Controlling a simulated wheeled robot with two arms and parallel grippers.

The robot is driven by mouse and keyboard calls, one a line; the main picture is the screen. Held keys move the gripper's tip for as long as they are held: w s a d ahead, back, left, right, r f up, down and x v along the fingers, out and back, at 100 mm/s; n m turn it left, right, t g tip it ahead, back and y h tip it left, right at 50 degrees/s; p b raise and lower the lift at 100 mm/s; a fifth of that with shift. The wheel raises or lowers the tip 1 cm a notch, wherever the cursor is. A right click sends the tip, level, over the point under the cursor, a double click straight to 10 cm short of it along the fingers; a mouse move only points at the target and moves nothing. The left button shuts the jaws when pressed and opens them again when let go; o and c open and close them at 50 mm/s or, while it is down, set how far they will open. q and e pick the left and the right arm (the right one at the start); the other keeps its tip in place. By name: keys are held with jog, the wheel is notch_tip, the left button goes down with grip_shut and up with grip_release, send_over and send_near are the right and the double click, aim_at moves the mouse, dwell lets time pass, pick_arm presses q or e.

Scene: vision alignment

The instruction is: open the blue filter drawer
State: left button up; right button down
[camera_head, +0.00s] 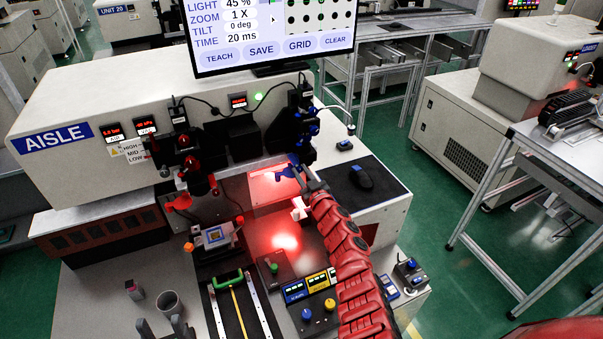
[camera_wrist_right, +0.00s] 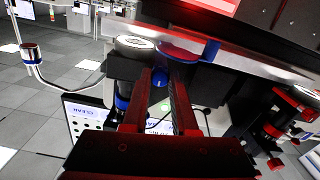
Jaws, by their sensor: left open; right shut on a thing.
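The blue filter drawer (camera_head: 286,173) shows as a small blue piece at the lower part of the black camera column, above the red-lit plate. My right gripper (camera_head: 304,182) reaches it from the lower right and is shut on it. The fingers hide much of the contact, and I cannot tell how far out the drawer is. My left gripper (camera_head: 165,326) is open and empty at the bottom edge, near a grey cup.
The black camera column (camera_head: 300,125) rises behind the right gripper, under a monitor (camera_head: 270,35). A second column with red knobs (camera_head: 192,160) stands to the left.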

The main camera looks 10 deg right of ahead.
jog(key=s+a, duration=0.1)
jog(key=a, duration=0.5)
jog(key=shift+s+a, duration=0.15)
jog(key=shift+a, duration=0.15)
jog(key=c, duration=0.7)
grip_release()
jog(key=shift+d, duration=0.1)
jog(key=shift+s+d+b, duration=0.55)
jog(key=shift+s+b, duration=0.25)
jog(key=shift+s, duration=2.05)
jog(key=shift+s+d+b, duration=0.55)
jog(key=shift+s+b, duration=0.25)
jog(key=shift+s, duration=2)
jog(key=shift+s+d+b, duration=0.55)
jog(key=shift+s+b, duration=0.25)
jog(key=shift+s, duration=2.05)
